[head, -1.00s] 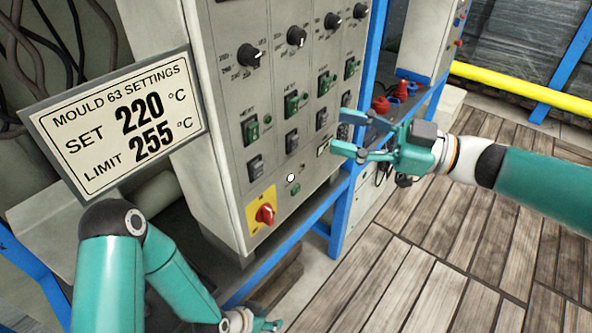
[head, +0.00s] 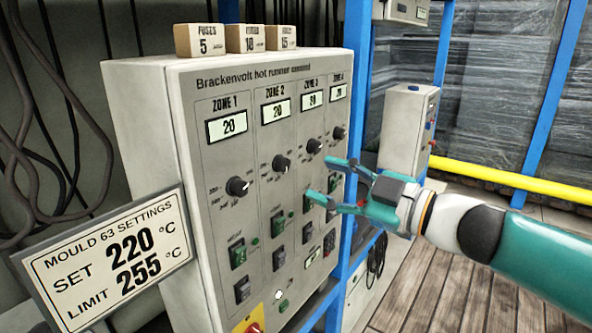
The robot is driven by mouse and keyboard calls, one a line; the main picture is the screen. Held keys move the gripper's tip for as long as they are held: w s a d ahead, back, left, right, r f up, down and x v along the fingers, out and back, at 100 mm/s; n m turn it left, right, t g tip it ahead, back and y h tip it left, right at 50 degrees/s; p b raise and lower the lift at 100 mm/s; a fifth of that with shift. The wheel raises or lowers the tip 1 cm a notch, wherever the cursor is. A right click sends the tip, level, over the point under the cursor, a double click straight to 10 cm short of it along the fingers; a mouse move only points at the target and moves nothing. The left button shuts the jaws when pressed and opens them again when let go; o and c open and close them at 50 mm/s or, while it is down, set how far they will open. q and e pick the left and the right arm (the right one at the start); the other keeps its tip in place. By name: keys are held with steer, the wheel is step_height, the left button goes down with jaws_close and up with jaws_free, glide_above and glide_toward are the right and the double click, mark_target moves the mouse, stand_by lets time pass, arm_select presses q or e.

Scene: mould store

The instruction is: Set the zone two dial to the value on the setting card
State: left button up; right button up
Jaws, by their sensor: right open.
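The grey control cabinet (head: 150,110) has columns labelled zone 1 to zone 4. The zone 2 dial (head: 281,163) is a black knob with a white pointer mark. The zone 2 display (head: 276,111) above it reads 20. The setting card (head: 110,258) stands at the cabinet's left and reads "Mould 63 settings, set 220 °C, limit 255 °C". My right gripper (head: 318,186) is open and empty in front of the zone 3 and 4 columns, right of and below the zone 2 dial, apart from it. My left gripper is out of view.
The zone 1 dial (head: 237,186) and zone 3 dial (head: 314,146) flank the zone 2 dial. Green heat switches (head: 238,253) sit below. Fuse boxes (head: 246,38) stand on top. Blue posts (head: 356,80) rise at the right. Cables (head: 40,150) hang at the left.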

mark_target(286, 167)
steer(key=x, duration=0.7)
steer(key=shift+w+a, duration=0.25)
steer(key=shift+c, duration=0.2)
jaws_close()
